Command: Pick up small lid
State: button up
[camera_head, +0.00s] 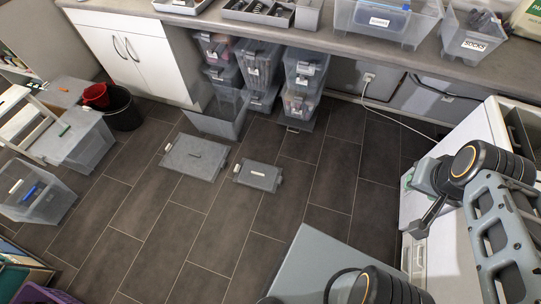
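The small lid (258,175) is a grey, flat rectangular lid with a small pale mark at its middle. It lies flat on the dark tiled floor, right of a larger grey lid (195,157) with a dark mark. A gap of bare floor separates the two. My arm shows at the right edge, and what looks like my gripper (418,228) is beside the white machine, well to the right of the small lid and apart from it. Its fingers are too small and dark to tell open from shut.
Clear stacked bins (303,80) stand under the counter behind the lids, with an open tilted bin (222,118) close to the larger lid. A black bucket (122,108) and a clear bin (35,192) stand at left. A white machine (440,262) stands right. The middle floor is free.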

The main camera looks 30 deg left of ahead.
aim_at(252, 174)
jog(key=i, duration=1.7)
jog(key=u, duration=3.1)
jog(key=i, duration=0.5)
